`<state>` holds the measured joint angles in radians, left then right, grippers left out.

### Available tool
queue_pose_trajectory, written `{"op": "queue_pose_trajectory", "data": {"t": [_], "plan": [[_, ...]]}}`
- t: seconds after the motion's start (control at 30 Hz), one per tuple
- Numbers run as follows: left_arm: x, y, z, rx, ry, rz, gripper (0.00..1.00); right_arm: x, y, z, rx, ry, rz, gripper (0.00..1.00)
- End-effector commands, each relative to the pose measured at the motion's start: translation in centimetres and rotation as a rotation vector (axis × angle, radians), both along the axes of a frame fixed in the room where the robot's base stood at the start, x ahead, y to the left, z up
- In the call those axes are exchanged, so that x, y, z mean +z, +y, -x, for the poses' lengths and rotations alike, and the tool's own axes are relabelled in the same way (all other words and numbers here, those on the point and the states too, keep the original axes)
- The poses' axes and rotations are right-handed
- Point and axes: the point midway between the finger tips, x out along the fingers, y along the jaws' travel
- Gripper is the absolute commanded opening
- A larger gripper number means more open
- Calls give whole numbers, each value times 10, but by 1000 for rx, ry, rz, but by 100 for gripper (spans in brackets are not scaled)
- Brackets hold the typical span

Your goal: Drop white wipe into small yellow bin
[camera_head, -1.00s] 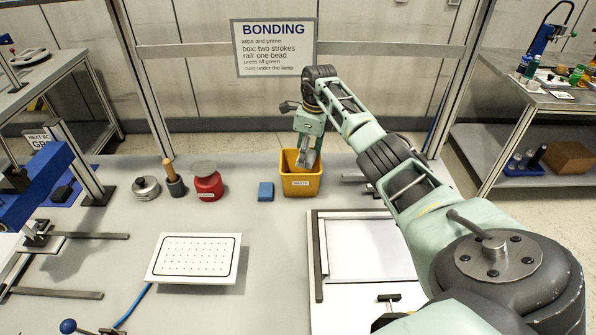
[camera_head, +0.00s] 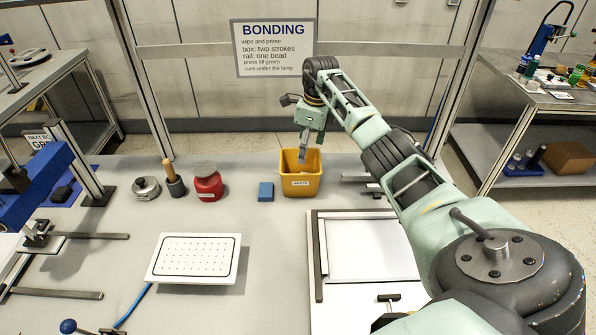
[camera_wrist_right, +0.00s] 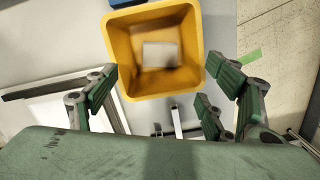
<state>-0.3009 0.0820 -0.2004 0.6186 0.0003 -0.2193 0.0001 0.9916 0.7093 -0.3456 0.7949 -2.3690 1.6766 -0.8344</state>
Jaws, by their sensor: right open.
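The small yellow bin (camera_head: 301,184) stands upright on the grey bench, with a label on its front. My right gripper (camera_head: 303,155) points down over the bin's opening. In the right wrist view its fingers (camera_wrist_right: 168,84) are spread wide, with nothing between them. The white wipe (camera_wrist_right: 161,54) shows blurred within the bin's outline, below the fingers and apart from them; I cannot tell whether it rests on the bottom. The wipe cannot be made out clearly in the head view. My left gripper is not in view.
A blue block (camera_head: 266,192) lies left of the bin. A red can (camera_head: 208,186), a brush pot (camera_head: 175,184) and a metal tin (camera_head: 146,188) stand further left. A framed white board (camera_head: 369,248) lies in front, and a dotted white plate (camera_head: 195,258) lies front left.

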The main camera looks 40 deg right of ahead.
Motion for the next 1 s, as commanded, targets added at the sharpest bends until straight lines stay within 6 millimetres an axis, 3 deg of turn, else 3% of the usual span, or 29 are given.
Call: {"op": "queue_pose_trajectory", "data": {"t": [0.2, 0.43, 0.6, 1.0], "plan": [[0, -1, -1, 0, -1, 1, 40, 50, -5, 4, 0, -5, 4, 76], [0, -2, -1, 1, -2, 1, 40, 86, -6, 8, 1, -3, 1, 76], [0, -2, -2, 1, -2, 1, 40, 96, -7, 10, 1, 0, 1, 76], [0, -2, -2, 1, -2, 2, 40, 97, -6, 10, 1, 0, 0, 76]]}}
